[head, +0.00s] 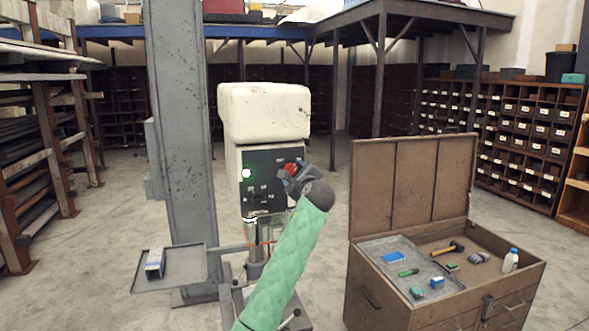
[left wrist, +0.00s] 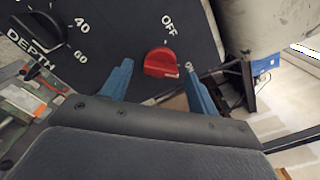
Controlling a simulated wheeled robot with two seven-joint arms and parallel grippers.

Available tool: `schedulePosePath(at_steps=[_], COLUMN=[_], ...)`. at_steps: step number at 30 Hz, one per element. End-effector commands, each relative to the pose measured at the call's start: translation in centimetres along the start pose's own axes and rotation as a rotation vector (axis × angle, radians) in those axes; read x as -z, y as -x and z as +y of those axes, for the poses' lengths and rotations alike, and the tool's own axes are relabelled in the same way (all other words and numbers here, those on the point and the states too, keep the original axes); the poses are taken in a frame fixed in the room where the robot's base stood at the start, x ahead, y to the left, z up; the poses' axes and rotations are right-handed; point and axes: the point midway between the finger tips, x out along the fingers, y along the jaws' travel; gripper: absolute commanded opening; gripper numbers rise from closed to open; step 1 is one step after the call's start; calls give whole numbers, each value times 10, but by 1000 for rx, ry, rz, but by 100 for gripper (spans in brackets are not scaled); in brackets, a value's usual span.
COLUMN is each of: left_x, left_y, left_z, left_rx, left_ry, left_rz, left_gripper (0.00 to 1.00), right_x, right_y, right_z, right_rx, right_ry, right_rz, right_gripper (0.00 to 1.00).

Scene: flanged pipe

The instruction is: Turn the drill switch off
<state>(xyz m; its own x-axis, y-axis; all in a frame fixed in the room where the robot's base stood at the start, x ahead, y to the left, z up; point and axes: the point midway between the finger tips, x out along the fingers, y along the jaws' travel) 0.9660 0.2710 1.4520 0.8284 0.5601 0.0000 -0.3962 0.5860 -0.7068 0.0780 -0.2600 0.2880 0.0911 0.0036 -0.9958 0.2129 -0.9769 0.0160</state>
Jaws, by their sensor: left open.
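The drill (head: 265,120) stands in the middle of the head view, with a cream top housing and a dark control panel (head: 262,182). Its red switch knob (left wrist: 161,63) shows in the left wrist view, below and left of the word OFF. In the head view the red knob (head: 291,168) is partly covered by my left gripper. My left gripper (left wrist: 160,83) is open, with one blue finger on each side of the knob and gaps between fingers and knob. My right gripper is not in view.
A brown tool chest (head: 400,290) with an open lid stands at the right, holding tools and a white bottle (head: 510,260). A grey tray (head: 172,285) on an arm juts out left of the drill. A grey column (head: 180,130) stands close behind it.

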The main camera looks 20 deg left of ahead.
Motion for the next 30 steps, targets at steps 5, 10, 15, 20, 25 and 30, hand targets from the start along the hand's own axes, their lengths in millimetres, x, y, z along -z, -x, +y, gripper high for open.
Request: schedulePosePath(at_steps=[5, 10, 15, 20, 25, 30], left_x=[0, 0, 0, 0, 1, 2], left_y=[-8, -9, -9, -9, -9, -9], left_z=[0, 1, 0, 0, 1, 2], left_rx=[0, 0, 0, 0, 0, 0], left_ry=[-1, 0, 0, 0, 6, 47], left_rz=[0, 0, 0, 0, 0, 0], left_gripper=[60, 60, 44, 15, 15, 15], right_x=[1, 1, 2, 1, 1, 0], right_y=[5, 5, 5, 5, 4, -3], right_z=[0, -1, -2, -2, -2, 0], right_rx=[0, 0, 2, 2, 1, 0], right_ry=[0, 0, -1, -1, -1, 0], right_rz=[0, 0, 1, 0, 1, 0], right_gripper=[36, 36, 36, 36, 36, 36])
